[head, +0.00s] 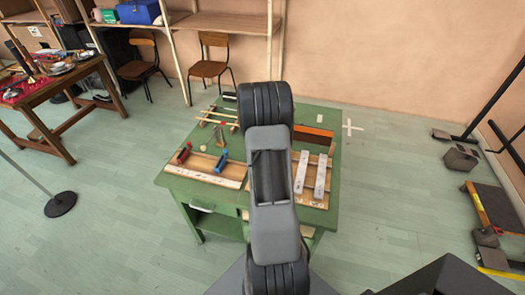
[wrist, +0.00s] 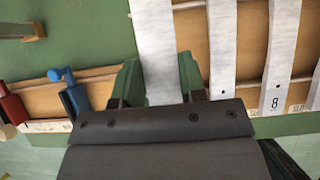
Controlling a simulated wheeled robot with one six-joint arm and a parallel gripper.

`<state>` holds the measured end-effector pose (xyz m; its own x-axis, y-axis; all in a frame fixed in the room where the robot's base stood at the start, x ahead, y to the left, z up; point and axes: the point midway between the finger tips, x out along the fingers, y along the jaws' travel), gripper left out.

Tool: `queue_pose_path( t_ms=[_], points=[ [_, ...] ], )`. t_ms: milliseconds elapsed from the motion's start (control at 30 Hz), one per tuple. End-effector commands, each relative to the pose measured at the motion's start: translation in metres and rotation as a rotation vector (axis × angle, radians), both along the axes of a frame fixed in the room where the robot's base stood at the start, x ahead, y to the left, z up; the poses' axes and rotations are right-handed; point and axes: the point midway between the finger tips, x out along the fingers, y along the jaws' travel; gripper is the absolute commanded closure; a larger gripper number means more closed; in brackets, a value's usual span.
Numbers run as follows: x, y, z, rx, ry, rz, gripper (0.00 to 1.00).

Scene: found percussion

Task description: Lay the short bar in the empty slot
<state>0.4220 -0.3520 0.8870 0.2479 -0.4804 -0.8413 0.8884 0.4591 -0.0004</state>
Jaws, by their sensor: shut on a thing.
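My gripper (wrist: 158,82) has its green fingers shut on a pale metal bar (wrist: 156,45) in the wrist view. The bar reaches up over the left end of the wooden bar rack (wrist: 190,38); whether it touches the rack I cannot tell. Bare wood shows just right of the held bar. Further right, metal bars (wrist: 222,45) and (wrist: 282,40) lie across the rack. In the head view two pale bars (head: 301,172) and (head: 320,176) show on the rack; my arm hides the gripper, the held bar and the rack's left part.
The green table (head: 178,185) holds a wooden holder (head: 225,180) with red (head: 184,152) and blue (head: 221,160) handled tools, left of the rack. An orange-brown block (head: 313,134) stands behind the bars. Chairs and shelving are farther back.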

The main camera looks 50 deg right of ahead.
Motion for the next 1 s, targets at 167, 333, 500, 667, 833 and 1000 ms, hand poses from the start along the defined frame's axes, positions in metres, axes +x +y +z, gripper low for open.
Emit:
queue_pose_path(
  t_ms=[167, 333, 500, 667, 833, 1000],
  points=[
    [0.001, 0.0, 0.0, -0.004, -0.003, 0.001, 0.96],
    [0.002, 0.001, -0.009, -0.005, -0.002, 0.002, 0.96],
    [0.002, 0.001, -0.023, -0.005, -0.002, 0.003, 0.96],
    [0.002, 0.001, -0.04, -0.005, -0.002, 0.002, 0.96],
    [0.002, 0.001, -0.055, -0.005, -0.002, 0.002, 0.96],
    [0.002, 0.001, -0.062, -0.005, -0.003, 0.002, 0.96]
  ],
)
